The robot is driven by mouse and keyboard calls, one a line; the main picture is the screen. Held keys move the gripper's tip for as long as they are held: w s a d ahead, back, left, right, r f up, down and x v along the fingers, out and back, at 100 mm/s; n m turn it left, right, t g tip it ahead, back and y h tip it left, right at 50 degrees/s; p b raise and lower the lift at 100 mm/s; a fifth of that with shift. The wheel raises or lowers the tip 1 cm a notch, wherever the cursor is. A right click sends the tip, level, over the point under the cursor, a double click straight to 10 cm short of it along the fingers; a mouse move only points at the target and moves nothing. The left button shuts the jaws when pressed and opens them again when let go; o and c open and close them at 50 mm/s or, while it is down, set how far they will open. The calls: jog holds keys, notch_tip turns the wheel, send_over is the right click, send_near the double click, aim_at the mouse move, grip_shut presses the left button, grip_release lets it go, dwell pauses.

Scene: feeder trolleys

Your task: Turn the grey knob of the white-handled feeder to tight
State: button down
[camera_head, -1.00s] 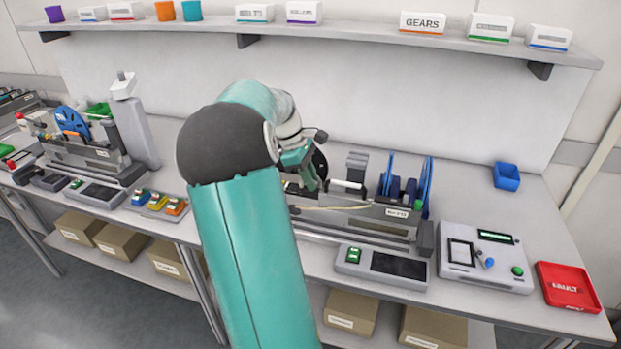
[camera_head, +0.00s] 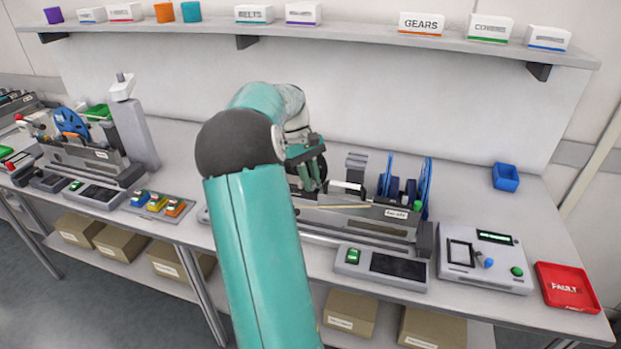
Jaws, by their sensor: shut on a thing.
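The feeder on the middle bench (camera_head: 365,222) is a long grey unit with blue reels (camera_head: 425,180) at its right end. A white bar, which looks like its white handle (camera_head: 347,187), shows just right of my gripper. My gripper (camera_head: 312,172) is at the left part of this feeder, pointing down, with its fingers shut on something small. The grey knob is hidden behind the fingers and arm, and it appears to be what they hold. I cannot see which way the knob is turned.
A control box (camera_head: 382,264) lies in front of the feeder. A white tester panel (camera_head: 485,258), a red fault tray (camera_head: 566,287) and a blue bin (camera_head: 506,177) stand to the right. Another feeder (camera_head: 85,160) stands at left. A shelf (camera_head: 350,36) with boxes runs above.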

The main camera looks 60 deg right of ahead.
jog(key=shift+w, duration=0.1)
jog(key=c, duration=1.3)
grip_release()
jog(key=v, duration=1.3)
jog(key=shift+r, duration=0.4)
